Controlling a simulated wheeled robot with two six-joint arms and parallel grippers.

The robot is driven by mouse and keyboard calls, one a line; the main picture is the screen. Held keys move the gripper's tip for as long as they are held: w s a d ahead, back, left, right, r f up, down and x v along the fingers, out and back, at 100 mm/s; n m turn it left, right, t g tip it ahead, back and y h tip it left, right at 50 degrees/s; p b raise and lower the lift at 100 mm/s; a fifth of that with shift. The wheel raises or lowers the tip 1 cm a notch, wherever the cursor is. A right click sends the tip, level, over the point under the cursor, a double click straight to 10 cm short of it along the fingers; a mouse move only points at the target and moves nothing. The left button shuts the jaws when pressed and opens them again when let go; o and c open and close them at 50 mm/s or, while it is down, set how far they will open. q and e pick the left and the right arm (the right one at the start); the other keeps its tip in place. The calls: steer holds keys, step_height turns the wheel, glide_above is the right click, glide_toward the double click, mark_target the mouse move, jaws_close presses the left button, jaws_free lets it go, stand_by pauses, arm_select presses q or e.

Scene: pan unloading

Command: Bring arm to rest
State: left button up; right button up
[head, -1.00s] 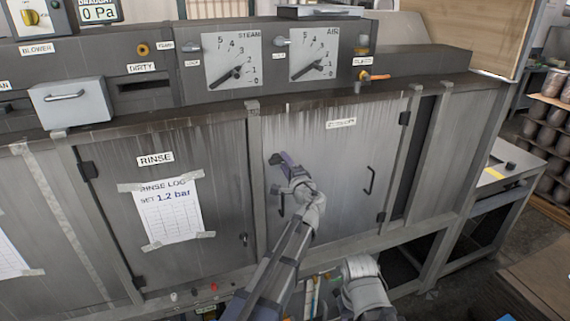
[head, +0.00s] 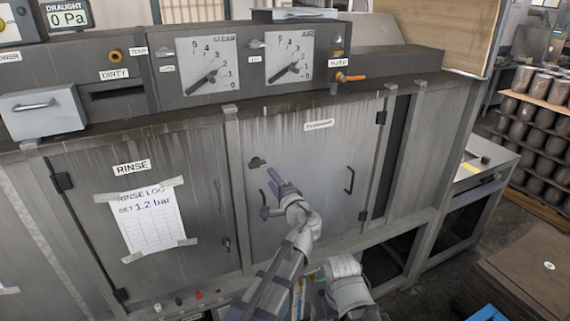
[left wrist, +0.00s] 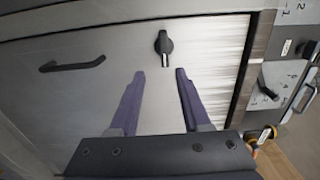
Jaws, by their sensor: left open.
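My left gripper (head: 275,184) is in front of a closed grey metal cabinet door (head: 310,215). Its two purple fingers are spread and empty, as the left wrist view shows (left wrist: 160,73). A dark turn latch (head: 257,162) on the door sits just above and left of the fingers in the head view. In the wrist view this latch (left wrist: 163,45) lies beyond the fingertips, apart from them. A black bar handle (head: 349,180) is on the door's right part.
A "RINSE" door (head: 150,205) with a taped log sheet (head: 148,218) is closed at left. Two gauges, steam (head: 207,65) and air (head: 294,58), stand above. Shelves of dark jars (head: 545,120) and a brown box (head: 530,275) are at right. Open floor lies between.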

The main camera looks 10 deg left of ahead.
arm_select(q)
steer(key=s+d+f+n+g+h+b, duration=0.1)
steer(key=s+f+n+g+h+b, duration=0.2)
steer(key=s+f, duration=0.6)
steer(key=s+f+n+g+b, duration=0.25)
steer(key=s+f+g, duration=0.35)
steer(key=f, duration=0.5)
steer(key=s+d+f+n+g+h+b, duration=0.1)
steer(key=s+d+f+g+h, duration=0.2)
steer(key=s, duration=0.4)
steer(key=s+d+f+g+h+b, duration=0.1)
steer(key=s+d+f+g+h, duration=0.1)
steer(key=s+d+f, duration=0.4)
steer(key=s+d+h, duration=0.1)
steer(key=s, duration=0.1)
steer(key=shift+s+f+n+g, duration=0.15)
steer(key=shift+s+n+g, duration=0.15)
steer(key=shift+n+g, duration=0.1)
steer(key=shift+w, duration=0.1)
steer(key=shift+c, duration=0.2)
